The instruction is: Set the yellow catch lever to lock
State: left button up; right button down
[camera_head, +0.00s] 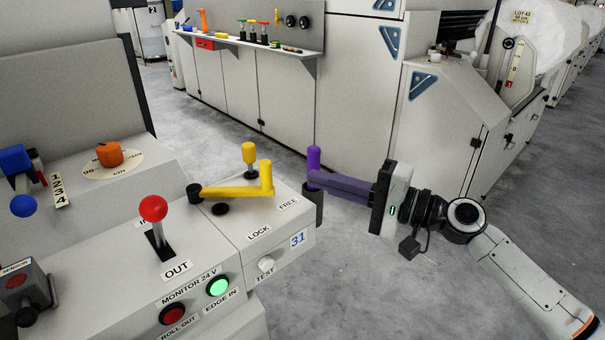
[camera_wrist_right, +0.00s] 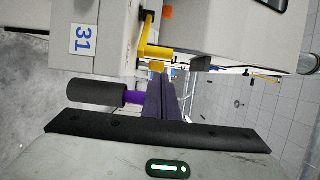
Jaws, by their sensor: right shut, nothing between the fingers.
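The yellow catch lever (camera_head: 232,191) lies on top of the grey console at centre, with a dark pivot at its left end and an upturned right end. That end is on the FREE side, right of the LOCK label (camera_head: 259,233); the FREE label (camera_head: 288,204) is beside it. The lever also shows in the right wrist view (camera_wrist_right: 147,44). My right gripper (camera_head: 318,181) is shut and empty, right of the lever and apart from it. A purple post with a dark grey sleeve (camera_head: 312,208) is at its fingertips; I cannot tell whether it is attached. My left gripper is out of view.
A yellow knob (camera_head: 249,152) stands behind the lever. A red-knobbed lever (camera_head: 153,208), green button (camera_head: 218,286) and white TEST knob (camera_head: 266,264) are on the console. Open grey floor (camera_head: 345,285) lies to the right. A tool shelf (camera_head: 250,42) is at the back.

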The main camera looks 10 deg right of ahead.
jog(key=x, duration=0.9)
jog(key=shift+a+f, duration=0.1)
jog(key=shift+p, duration=0.3)
